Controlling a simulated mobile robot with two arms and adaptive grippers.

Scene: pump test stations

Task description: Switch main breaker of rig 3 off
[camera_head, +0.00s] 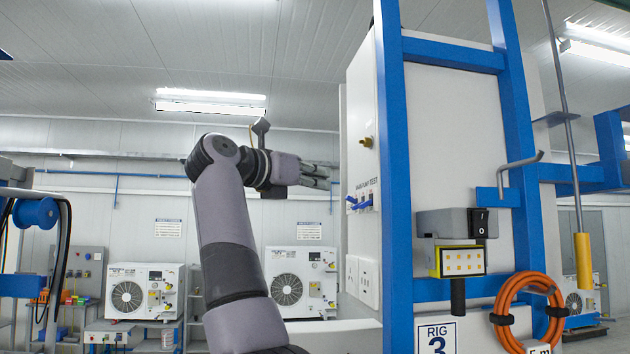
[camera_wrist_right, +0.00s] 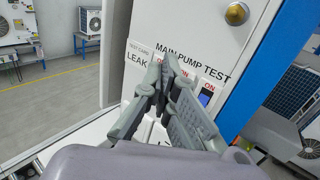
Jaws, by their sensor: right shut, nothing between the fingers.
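The rig 3 panel (camera_head: 362,120) is a white box on a blue frame, above a "RIG 3" sign (camera_head: 436,338). Several blue breaker levers (camera_head: 360,202) stick out of its left face under a small label strip. In the right wrist view the panel (camera_wrist_right: 210,25) bears the labels LEAK, MAIN, PUMP and TEST, with red ON marks below. One blue lever (camera_wrist_right: 205,98) shows under the right ON mark; the main breaker's lever is hidden behind my fingers. My right gripper (camera_head: 328,172) is shut and empty; its fingertips (camera_wrist_right: 169,62) appear just before the labels. My left gripper is out of view.
A black rocker switch (camera_head: 478,222) and a yellow-edged light (camera_head: 460,262) are on the rig's right side. A coiled orange cable (camera_head: 500,310) hangs below. A brass knob (camera_wrist_right: 237,13) juts from the panel. White outdoor units (camera_head: 145,290) stand along the back wall.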

